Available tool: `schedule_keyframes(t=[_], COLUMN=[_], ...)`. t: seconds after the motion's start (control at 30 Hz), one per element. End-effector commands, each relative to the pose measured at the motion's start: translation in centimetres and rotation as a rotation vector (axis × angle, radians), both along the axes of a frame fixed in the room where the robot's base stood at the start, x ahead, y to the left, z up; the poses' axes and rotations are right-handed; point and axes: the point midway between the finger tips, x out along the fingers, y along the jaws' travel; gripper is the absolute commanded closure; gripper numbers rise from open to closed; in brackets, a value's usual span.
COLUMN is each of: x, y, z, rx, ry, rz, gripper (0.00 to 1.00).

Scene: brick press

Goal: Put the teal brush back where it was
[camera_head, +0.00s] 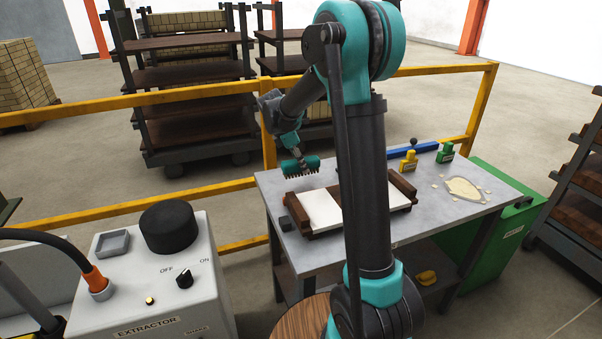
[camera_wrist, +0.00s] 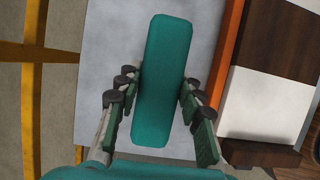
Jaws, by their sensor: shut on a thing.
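The teal brush (camera_head: 301,167) has a teal block and dark bristles pointing down. My gripper (camera_head: 297,152) is shut on it, above the back left part of the grey metal table (camera_head: 272,183). In the wrist view the brush (camera_wrist: 163,80) lies lengthwise between the dark-padded fingers of my gripper (camera_wrist: 160,92). The bristles appear to be just above or at the tabletop; I cannot tell whether they touch.
A wooden frame with white panels (camera_head: 322,208) stands right beside the brush. A yellow rail (camera_head: 215,84) runs behind the table. An extractor box (camera_head: 150,275) stands at front left.

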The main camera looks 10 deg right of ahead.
Motion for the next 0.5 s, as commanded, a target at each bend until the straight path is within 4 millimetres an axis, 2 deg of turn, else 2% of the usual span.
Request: schedule_keyframes(t=[0.3, 0.5], x=[0.0, 0.0], y=[0.0, 0.0], z=[-3.5, -3.8], rx=[0.000, 0.000], ry=[0.000, 0.000], rz=[0.000, 0.000], gripper=[1.00, 1.00])
